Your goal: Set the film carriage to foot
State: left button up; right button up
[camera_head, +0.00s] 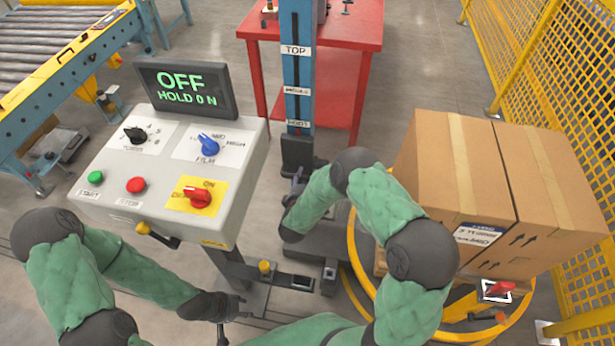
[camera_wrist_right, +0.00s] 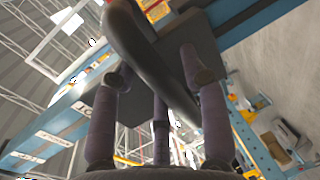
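The film carriage (camera_head: 298,151) is a dark block low on the blue mast (camera_head: 298,75), just below the lowest label (camera_head: 298,123), which seems to read FOOT. TOP is written higher up. My right gripper (camera_head: 292,193) is beside the carriage's lower front. In the right wrist view my right gripper (camera_wrist_right: 160,75) has its fingers on either side of a dark curved bar (camera_wrist_right: 135,40), with the dark block behind. Whether they press on it is unclear. My left gripper (camera_head: 231,314) hangs low, below the control box, with its fingers apart and nothing visible in them.
The control box (camera_head: 120,205) has several knobs and buttons; its display (camera_head: 187,88) reads OFF, HOLD ON. Cartons (camera_head: 450,165) stand right, above a yellow ring (camera_head: 362,270). A red table (camera_head: 350,30) is behind the mast, a yellow fence (camera_head: 555,90) at right, a roller conveyor (camera_head: 60,60) at left.

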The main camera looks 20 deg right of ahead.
jog(key=shift+s+d+f, duration=0.1)
jog(key=shift+s+f, duration=0.1)
jog(key=shift+f, duration=0.1)
jog(key=shift+s, duration=0.1)
jog(key=shift+s+a+r, duration=0.1)
jog(key=shift+s+a, duration=0.1)
jog(key=shift+a, duration=0.05)
jog(key=v, duration=1.1)
jog(key=shift+r, duration=0.1)
